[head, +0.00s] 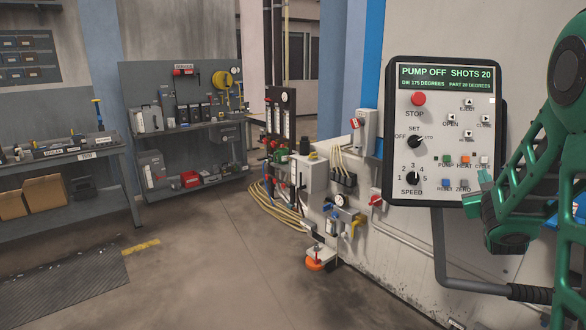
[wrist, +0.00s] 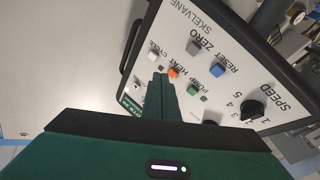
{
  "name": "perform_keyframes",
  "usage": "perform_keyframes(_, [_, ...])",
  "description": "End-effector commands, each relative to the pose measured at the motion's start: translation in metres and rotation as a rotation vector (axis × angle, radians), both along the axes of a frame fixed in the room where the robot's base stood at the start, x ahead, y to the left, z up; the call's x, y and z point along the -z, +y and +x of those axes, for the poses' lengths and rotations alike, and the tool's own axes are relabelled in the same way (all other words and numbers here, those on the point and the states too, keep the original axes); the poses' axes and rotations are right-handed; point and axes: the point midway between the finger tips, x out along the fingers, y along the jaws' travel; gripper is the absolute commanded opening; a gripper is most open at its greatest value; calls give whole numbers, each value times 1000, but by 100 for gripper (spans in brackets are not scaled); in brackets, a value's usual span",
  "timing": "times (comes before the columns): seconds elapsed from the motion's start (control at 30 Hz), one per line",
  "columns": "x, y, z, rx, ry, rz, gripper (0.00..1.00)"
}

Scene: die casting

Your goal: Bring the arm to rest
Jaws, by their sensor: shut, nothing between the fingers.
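My green gripper (head: 483,180) is at the right of the head view, in front of the lower right part of the control panel (head: 397,153). In the wrist view my gripper (wrist: 162,78) is shut and empty, its fingertips together near the orange HEAT button. I cannot tell whether the tips touch the panel. The panel display reads PUMP OFF, SHOTS 20. My green arm stands along the right edge of the head view and hides part of the panel's right side.
A red STOP button (head: 418,98) and a black SPEED knob (head: 413,178) are on the panel. A panel support arm (head: 440,250) runs below it. Valves and hoses (head: 340,200) line the machine's left side. Shelves (head: 185,125) stand far left; the floor (head: 215,255) between is clear.

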Motion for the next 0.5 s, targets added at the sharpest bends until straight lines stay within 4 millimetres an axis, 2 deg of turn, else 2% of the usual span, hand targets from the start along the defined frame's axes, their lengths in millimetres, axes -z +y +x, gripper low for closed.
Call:
perform_keyframes(0.1, [17,-21,-25,71,110,133,0])
perform_keyframes(0.23, [43,-31,-57,140,241,279,0])
perform_keyframes(0.37, [69,-30,-94,198,376,425,0])
perform_keyframes(0.5, [95,-18,-141,252,523,576,0])
